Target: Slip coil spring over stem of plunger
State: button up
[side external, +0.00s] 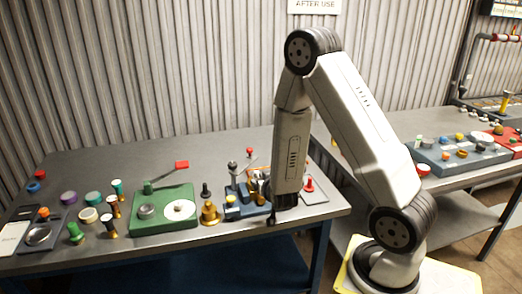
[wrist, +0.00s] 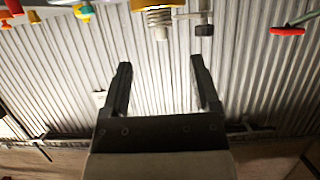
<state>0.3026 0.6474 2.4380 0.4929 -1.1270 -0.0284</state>
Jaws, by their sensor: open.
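In the wrist view, a pale coil spring (wrist: 159,20) is at the top centre, around a post with a yellow-orange tip. My gripper (wrist: 160,64) is open, its two black fingers apart and nothing between them; the spring lies beyond the fingertips, not touching them. In the side view, my gripper (side external: 271,217) is low by the table's front edge, right of a blue fixture (side external: 250,205), and partly hidden by my arm. I cannot tell for certain which piece is the plunger. The spring is not clear in the side view.
A brass bell-shaped piece (side external: 210,213) stands left of the blue fixture. Further left is a green base (side external: 165,222) with a red-tipped lever, then several small coloured caps. A black knob (wrist: 204,30) shows beside the spring. A corrugated wall (side external: 130,70) stands behind.

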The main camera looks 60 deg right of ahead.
jog(key=shift+v, duration=1.3)
jog(key=a+n+g+y, duration=0.2)
jog(key=a+n+y, duration=0.3)
jog(key=a+y, duration=0.5)
jog(key=s+a+r+n+g, duration=0.3)
jog(key=s+a+n+g, duration=0.1)
jog(key=s+a, duration=0.2)
jog(key=shift+s+a+r+g+h, duration=0.3)
jog(key=shift+s+a+r+g, duration=0.1)
jog(key=shift+a, duration=0.4)
